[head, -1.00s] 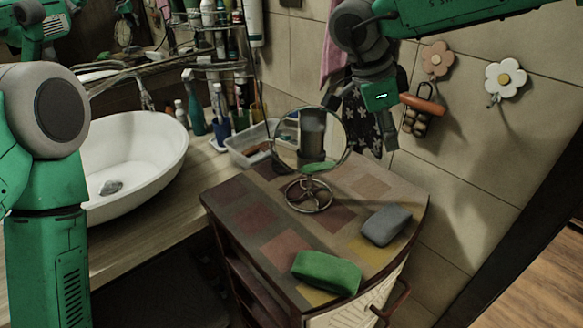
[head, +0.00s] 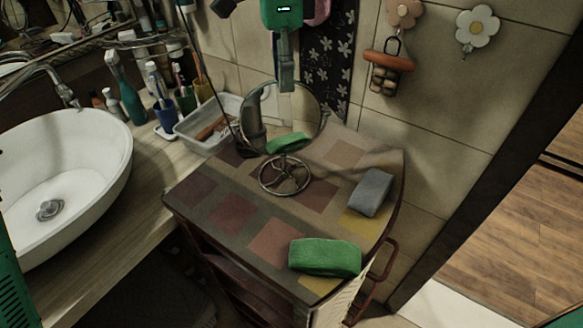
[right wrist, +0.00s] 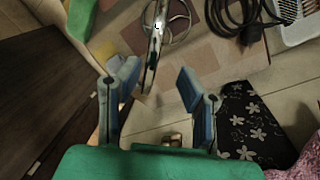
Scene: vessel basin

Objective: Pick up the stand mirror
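The round stand mirror (head: 300,116) stands upright on its openwork metal base (head: 284,176) on the patchwork-topped cabinet. In the right wrist view the mirror (right wrist: 158,40) shows nearly edge-on, its near rim between my fingertips. My right gripper (head: 287,84) is at the mirror's top edge in the head view, pointing down. In the right wrist view my right gripper (right wrist: 156,79) is open, one finger on each side of the rim, with visible gaps and no clear contact. My left gripper is out of view.
On the cabinet top (head: 225,210) lie a green sponge (head: 325,257) and a grey sponge (head: 371,192). A clear plastic tray (head: 205,128), bottles and a white basin (head: 60,180) stand at left. The tiled wall with a dark flowered cloth (head: 327,60) is close behind.

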